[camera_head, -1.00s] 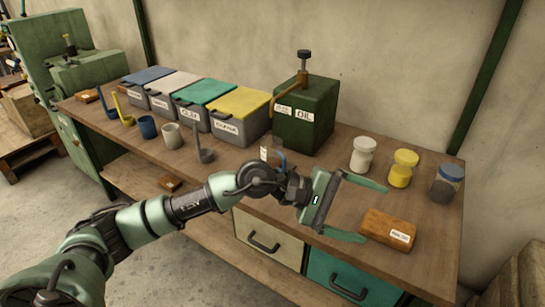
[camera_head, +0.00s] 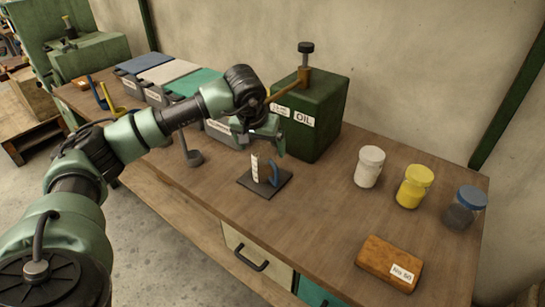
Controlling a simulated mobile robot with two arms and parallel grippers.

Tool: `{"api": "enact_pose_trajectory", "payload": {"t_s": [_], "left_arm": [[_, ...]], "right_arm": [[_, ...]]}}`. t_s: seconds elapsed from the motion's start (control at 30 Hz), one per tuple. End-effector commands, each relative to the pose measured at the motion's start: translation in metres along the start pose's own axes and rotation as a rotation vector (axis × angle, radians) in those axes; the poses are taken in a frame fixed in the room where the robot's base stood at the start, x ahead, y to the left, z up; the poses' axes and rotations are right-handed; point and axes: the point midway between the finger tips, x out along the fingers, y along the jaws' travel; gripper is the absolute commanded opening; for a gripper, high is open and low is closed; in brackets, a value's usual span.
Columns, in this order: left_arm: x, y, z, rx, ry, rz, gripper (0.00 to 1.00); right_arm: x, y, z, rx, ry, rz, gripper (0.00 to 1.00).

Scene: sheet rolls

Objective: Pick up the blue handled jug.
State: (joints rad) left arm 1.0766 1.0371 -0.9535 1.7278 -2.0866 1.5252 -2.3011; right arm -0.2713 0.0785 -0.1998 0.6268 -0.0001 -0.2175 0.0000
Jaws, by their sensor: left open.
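The jug (camera_head: 274,172) stands upright on a small dark square mat (camera_head: 245,181) near the middle of the bench. Its blue handle is on the right and a white marked strip shows on the left. The body between looks clear and is hard to make out. My left gripper (camera_head: 262,148) is open and empty, just above and behind the jug, with its fingers pointing down. I cannot tell whether a finger touches the jug. My right gripper is not in view.
A green oil can (camera_head: 325,125) with a pump stands close behind the gripper. Lidded bins and a ladle (camera_head: 192,157) are to the left, partly behind my arm. White (camera_head: 369,167), yellow (camera_head: 415,187) and blue-lidded jars (camera_head: 465,208) and a wooden block (camera_head: 388,263) are to the right. The bench front is clear.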

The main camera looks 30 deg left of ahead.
Motion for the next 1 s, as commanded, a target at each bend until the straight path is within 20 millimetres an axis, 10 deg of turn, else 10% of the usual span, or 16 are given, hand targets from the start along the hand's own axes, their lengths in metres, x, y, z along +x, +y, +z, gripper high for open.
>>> {"api": "enact_pose_trajectory", "payload": {"t_s": [0.33,1.0], "left_arm": [[0.055,0.001,0.001,0.000,-0.004,0.000,0.92],[0.113,-0.003,0.004,0.001,-0.001,0.003,0.92]], "right_arm": [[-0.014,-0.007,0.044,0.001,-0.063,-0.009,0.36],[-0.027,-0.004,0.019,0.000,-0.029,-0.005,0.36]]}}
